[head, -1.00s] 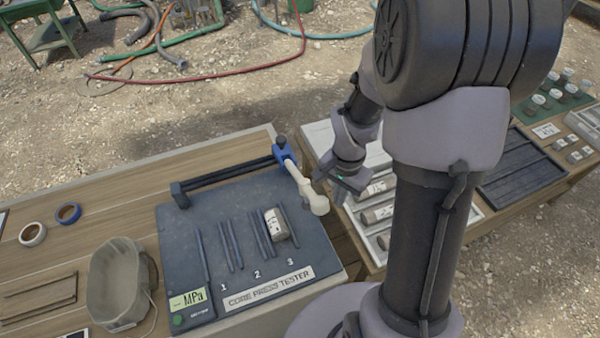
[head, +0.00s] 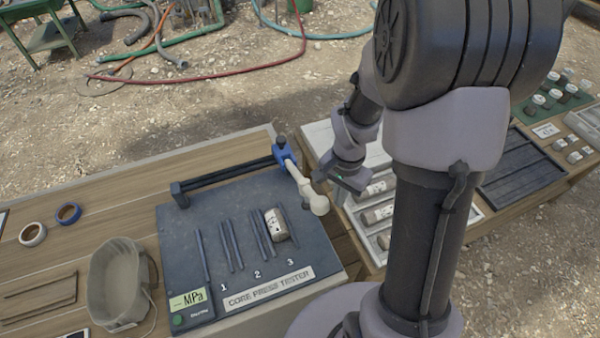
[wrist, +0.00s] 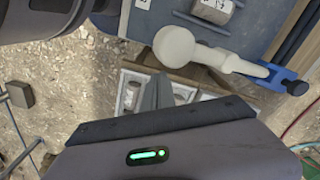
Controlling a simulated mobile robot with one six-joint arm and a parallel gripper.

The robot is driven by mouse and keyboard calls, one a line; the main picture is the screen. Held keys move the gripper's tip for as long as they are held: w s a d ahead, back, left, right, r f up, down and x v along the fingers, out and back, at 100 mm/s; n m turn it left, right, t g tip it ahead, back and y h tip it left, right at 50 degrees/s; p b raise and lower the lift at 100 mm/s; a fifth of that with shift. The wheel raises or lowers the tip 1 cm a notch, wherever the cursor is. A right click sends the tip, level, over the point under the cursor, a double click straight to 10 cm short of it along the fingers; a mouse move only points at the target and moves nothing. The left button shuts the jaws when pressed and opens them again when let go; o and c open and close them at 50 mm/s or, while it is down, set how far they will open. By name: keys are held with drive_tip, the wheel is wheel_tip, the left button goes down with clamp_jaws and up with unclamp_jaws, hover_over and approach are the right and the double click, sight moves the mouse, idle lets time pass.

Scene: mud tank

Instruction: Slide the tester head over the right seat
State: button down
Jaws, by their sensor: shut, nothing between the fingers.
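The core press tester (head: 190,235) is a dark blue-grey plate with strips forming seats numbered 1, 2 and 3. Its tester head (head: 285,156) is a blue slider on a black rail at the back, with a cream, ball-ended handle (head: 314,204) pointing forward. The slider is at the rail's right end. A speckled grey core (head: 276,224) with a white label lies between the strips of the right seat, 3. My gripper (head: 321,178) is shut and empty, just right of the handle. In the wrist view the shut fingers (wrist: 159,92) point toward the handle (wrist: 176,47), apparently apart from it.
A white core tray (head: 476,214) with several labelled cores stands close right, under my gripper. A beige tub (head: 108,285) and tape rolls (head: 68,213) are on the left bench. A dark slotted tray (head: 525,165) lies far right.

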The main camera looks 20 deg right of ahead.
drive_tip(key=shift+a, duration=0.1)
drive_tip(key=shift+a+b, duration=1.2)
drive_tip(key=shift+a, duration=4)
drive_tip(key=d+r+p, duration=0.3)
drive_tip(key=r+p, duration=0.5)
drive_tip(key=r, duration=0.2)
drive_tip(key=shift+s, duration=0.15)
